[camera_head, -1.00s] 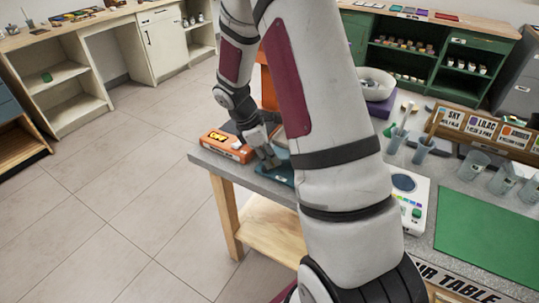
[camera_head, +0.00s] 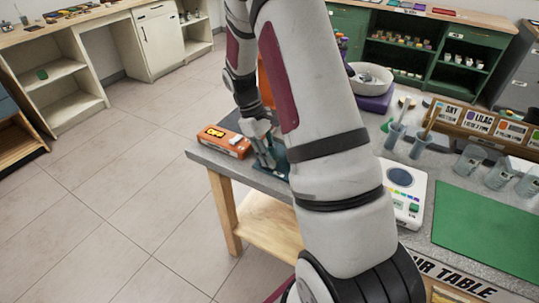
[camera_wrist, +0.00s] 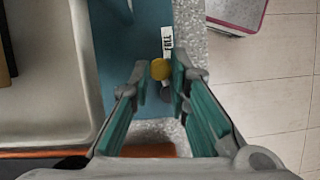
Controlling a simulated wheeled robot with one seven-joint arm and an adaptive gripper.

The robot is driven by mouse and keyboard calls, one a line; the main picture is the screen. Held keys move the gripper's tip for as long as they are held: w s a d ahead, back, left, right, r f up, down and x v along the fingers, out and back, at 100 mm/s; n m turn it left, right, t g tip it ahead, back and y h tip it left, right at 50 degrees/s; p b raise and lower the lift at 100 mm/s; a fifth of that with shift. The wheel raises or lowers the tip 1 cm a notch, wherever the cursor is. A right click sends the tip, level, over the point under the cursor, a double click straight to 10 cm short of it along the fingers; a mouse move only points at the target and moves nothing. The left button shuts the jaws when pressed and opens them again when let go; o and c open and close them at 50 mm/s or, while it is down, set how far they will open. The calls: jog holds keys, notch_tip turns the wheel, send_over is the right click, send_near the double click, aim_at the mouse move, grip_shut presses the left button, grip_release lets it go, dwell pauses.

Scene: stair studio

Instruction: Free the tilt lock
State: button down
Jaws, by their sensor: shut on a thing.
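A blue base plate (camera_wrist: 150,25) lies under my gripper in the wrist view. A yellow round knob (camera_wrist: 160,69), likely the tilt lock, sits at its right edge beside a white label reading "FULL" (camera_wrist: 167,42). My gripper (camera_wrist: 160,82) has its teal-padded fingers on either side of the knob, shut on it; exact contact is hard to see. In the head view my gripper (camera_head: 266,162) points down at the near left table corner, over the blue base (camera_head: 281,160), which my arm partly hides.
An orange box with a lit display (camera_head: 223,141) sits left of my gripper at the grey table's edge (camera_head: 240,176). A white device with colored buttons (camera_head: 402,190), cups and a green mat (camera_head: 490,232) lie to the right. Open tiled floor is left.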

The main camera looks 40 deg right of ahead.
jog(key=shift+s+a+f, duration=0.1)
jog(key=shift+f, duration=0.05)
dwell(0.4)
jog(key=c, duration=1.5)
grip_release()
jog(key=v, duration=0.8)
